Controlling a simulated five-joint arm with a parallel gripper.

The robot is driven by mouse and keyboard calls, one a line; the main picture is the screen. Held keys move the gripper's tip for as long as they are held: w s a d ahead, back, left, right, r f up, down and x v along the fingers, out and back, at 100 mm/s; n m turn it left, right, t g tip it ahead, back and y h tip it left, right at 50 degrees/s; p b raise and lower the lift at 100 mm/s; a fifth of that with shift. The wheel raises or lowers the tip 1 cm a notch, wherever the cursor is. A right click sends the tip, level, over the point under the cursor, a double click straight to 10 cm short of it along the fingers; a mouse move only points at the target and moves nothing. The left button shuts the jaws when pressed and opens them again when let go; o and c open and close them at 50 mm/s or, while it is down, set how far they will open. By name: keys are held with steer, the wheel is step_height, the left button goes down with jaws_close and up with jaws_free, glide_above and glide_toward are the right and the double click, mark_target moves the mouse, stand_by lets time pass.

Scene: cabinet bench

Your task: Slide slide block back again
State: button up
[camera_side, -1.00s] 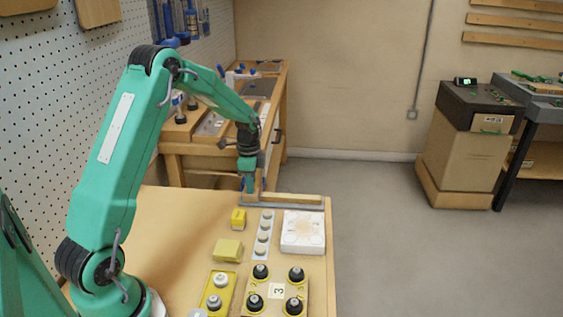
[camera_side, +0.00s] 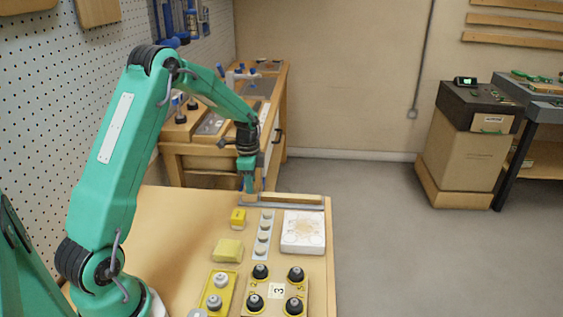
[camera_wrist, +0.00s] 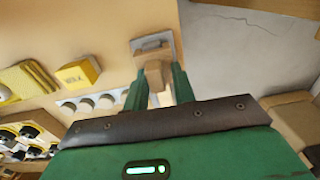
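A grey slide rail (camera_side: 290,206) with a long wooden bar lies along the far edge of the table. The slide block, a small wooden piece, is at the rail's left end in the side view; it shows in the wrist view as a pale wooden block (camera_wrist: 154,74). My gripper (camera_side: 248,190) points down over that end. In the wrist view my green fingers (camera_wrist: 158,78) stand on either side of the block. Whether they touch it cannot be made out. The fingers partly hide the block in the side view.
Near the rail are a small yellow block (camera_side: 238,219), a strip of round buttons (camera_side: 263,236) and a white box (camera_side: 303,233). A larger yellow block (camera_side: 228,250) and a board with black knobs (camera_side: 276,291) lie nearer. The table's left part is clear.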

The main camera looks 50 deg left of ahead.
steer(key=shift+s+d+r, duration=0.1)
steer(key=shift+r, duration=2.3)
steer(key=shift+s+d+r, duration=0.1)
steer(key=shift+r, duration=2.6)
steer(key=shift+r, duration=0.1)
steer(key=s+d+r+n+t, duration=0.2)
steer(key=s+d+r+n, duration=0.2)
steer(key=s+d+r, duration=0.7)
steer(key=s+d+n+t, duration=0.3)
steer(key=s+d+n, duration=0.2)
steer(key=s+d, duration=0.3)
steer(key=shift+s+d+f, duration=0.3)
steer(key=shift+s+f, duration=0.05)
steer(key=shift+s, duration=1.45)
